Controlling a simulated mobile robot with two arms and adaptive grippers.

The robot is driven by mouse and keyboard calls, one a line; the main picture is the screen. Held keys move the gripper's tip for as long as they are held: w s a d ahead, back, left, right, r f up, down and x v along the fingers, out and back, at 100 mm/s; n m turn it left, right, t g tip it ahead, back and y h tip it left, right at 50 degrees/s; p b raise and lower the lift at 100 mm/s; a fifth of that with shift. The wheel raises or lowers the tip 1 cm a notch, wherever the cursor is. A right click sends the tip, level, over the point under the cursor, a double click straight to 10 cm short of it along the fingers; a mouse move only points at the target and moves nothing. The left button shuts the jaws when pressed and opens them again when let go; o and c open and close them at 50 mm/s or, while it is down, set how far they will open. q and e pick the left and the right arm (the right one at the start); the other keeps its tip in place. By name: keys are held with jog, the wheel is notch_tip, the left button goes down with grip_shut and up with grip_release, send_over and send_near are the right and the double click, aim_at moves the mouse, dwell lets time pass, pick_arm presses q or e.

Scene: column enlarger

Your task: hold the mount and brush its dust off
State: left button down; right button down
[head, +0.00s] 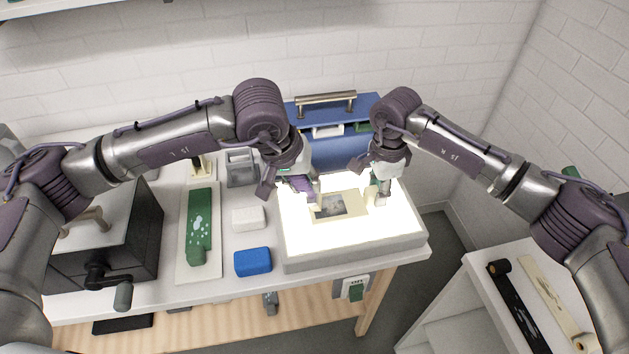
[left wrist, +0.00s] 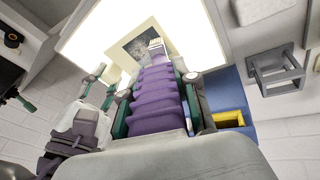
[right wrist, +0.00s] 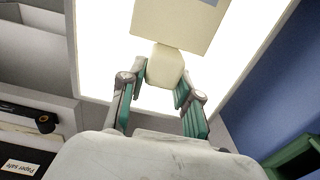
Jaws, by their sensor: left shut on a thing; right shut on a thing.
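The mount (head: 353,218) is a flat cream card with a dark grey picture, on a glowing light box (head: 400,242). My right gripper (head: 378,190) is shut on the mount's cream tab at its right side; the tab between the fingers shows in the right wrist view (right wrist: 165,68). My left gripper (head: 302,184) is shut on a brush with a ribbed purple handle (left wrist: 160,98). The brush's pale tip is over or at the mount's left edge; I cannot tell whether it touches. Dust on the mount is too small to make out.
Left of the light box lie a blue block (head: 252,262), a white block (head: 248,219) and a green item (head: 200,225) on a pale board. A black box with a crank (head: 105,235) stands further left. A blue case (head: 345,150) stands behind the light box.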

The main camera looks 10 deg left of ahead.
pick_arm(q)
jog(key=shift+a, duration=0.5)
jog(key=shift+d, duration=0.2)
jog(key=shift+s+d+f, duration=0.1)
jog(key=shift+d, duration=1.5)
jog(key=shift+d, duration=1.7)
jog(key=shift+a, duration=0.2)
jog(key=shift+a, duration=1.6)
